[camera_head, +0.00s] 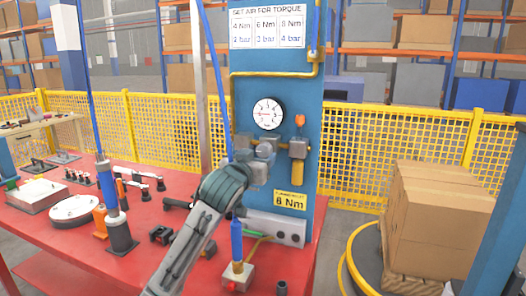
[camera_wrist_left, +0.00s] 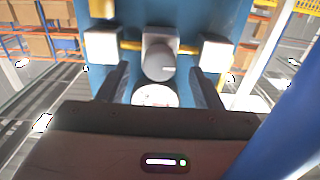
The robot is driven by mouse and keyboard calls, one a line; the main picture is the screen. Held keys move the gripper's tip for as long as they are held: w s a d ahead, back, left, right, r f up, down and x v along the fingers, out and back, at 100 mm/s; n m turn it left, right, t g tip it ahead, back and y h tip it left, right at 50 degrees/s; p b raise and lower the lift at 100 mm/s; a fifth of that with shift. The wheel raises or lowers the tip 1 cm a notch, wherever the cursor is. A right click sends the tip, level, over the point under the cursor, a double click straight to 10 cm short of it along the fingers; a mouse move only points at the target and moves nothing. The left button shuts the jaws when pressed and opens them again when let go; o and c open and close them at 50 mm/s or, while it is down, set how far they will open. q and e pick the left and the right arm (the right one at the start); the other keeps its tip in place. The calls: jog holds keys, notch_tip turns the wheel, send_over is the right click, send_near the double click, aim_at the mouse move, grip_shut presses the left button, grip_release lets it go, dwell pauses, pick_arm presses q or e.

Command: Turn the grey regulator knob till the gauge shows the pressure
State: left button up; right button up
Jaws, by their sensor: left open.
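The grey regulator knob (camera_wrist_left: 158,62) shows in the wrist view on its block, between my open fingers and apart from both. In the head view the knob (camera_head: 265,149) is partly hidden by my left gripper (camera_head: 257,168), which is in front of the blue panel. My left gripper (camera_wrist_left: 158,76) is open and empty, with one dark finger at each side of the knob. The round white gauge (camera_head: 268,113) is above the knob; its needle seems to point left, but its exact reading is too small to tell. The gauge (camera_wrist_left: 155,95) is partly hidden in the wrist view.
A torque chart (camera_head: 268,27) pairs 4, 6 and 8 Nm with 2, 3 and 4 bar. A valve block (camera_head: 298,148) is right of the knob. The red table (camera_head: 60,222) holds tools; cartons (camera_head: 440,220) stand right.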

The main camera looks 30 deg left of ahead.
aim_at(262, 152)
pick_arm(q)
jog(key=x, duration=0.3)
jog(key=shift+w+r, duration=0.1)
jog(key=shift+w+a, duration=0.1)
jog(key=shift+w, duration=0.2)
pick_arm(e)
jog(key=shift+s+d+f, duration=0.1)
jog(key=shift+s+f, duration=0.15)
jog(key=shift+f, duration=0.2)
jog(key=shift+s+d+f, duration=0.1)
jog(key=shift+s+f, duration=0.1)
jog(key=shift+f, duration=0.25)
pick_arm(q)
jog(key=c, duration=1)
jog(key=shift+p, duration=0.3)
pick_arm(e)
jog(key=shift+r, duration=0.1)
